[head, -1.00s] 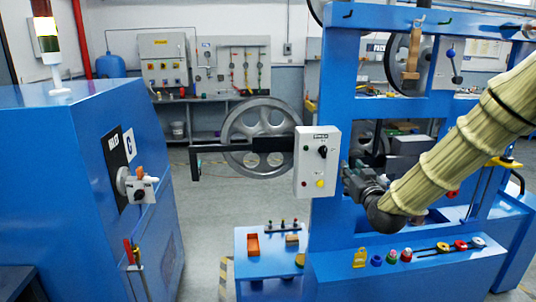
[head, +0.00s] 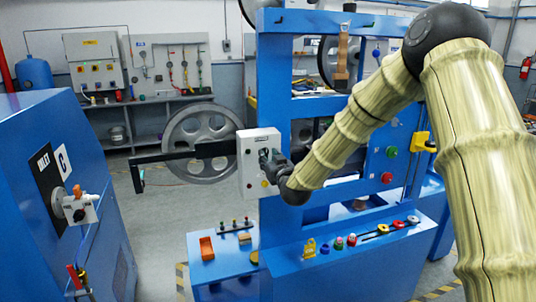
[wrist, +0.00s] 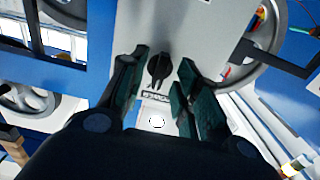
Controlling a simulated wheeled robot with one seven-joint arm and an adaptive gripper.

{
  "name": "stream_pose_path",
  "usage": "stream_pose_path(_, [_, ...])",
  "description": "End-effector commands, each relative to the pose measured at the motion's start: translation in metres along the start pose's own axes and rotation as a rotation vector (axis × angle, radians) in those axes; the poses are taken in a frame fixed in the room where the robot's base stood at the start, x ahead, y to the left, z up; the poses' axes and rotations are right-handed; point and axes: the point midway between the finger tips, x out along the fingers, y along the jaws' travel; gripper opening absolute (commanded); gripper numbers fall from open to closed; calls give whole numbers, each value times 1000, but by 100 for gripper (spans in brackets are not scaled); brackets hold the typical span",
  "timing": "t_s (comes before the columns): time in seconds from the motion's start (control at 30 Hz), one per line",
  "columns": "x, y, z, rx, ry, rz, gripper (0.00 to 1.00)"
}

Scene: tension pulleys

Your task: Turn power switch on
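The power switch looks to be the black rotary knob (wrist: 159,70) on the front of a white control box (head: 247,158). In the wrist view the knob lies between my two fingers, with a gap showing on each side. My gripper (wrist: 163,60) is open and holds nothing. In the head view my gripper (head: 270,162) is right in front of the box and covers much of the knob. I cannot tell how deep the fingertips are around it. The box's printed label (wrist: 155,97) and a round white part (wrist: 157,121) show near the knob.
The box is mounted on a blue machine frame (head: 272,90) beside a black arm (head: 170,155) and a grey pulley wheel (head: 200,135). A blue cabinet (head: 40,200) stands at left. Below, a ledge (head: 330,265) carries several coloured knobs. Open floor (head: 165,235) lies between.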

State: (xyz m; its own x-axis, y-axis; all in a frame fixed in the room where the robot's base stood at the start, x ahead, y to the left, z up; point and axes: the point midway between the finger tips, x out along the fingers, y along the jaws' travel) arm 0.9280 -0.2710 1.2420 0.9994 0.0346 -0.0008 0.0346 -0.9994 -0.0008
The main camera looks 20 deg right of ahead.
Motion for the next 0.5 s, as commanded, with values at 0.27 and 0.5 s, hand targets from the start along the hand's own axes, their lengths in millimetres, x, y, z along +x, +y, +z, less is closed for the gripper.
stream_pose_path(0.27, [12,0,0,0,0,0,32])
stream_pose_path(0.5, [12,0,0,0,0,0,30])
